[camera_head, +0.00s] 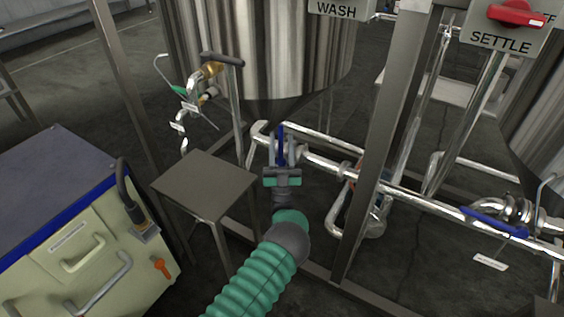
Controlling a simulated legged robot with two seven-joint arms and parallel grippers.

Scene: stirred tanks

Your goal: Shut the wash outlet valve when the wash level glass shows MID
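No level glass reading or MID mark can be made out. My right gripper is out of view.
A small steel stand (205,184) is left of my gripper, beside a cream cabinet (75,255). A frame post (375,165) rises on the right. Another blue lever (495,222) lies along the right pipe. A red switch (515,13) is on the SETTLE sign.

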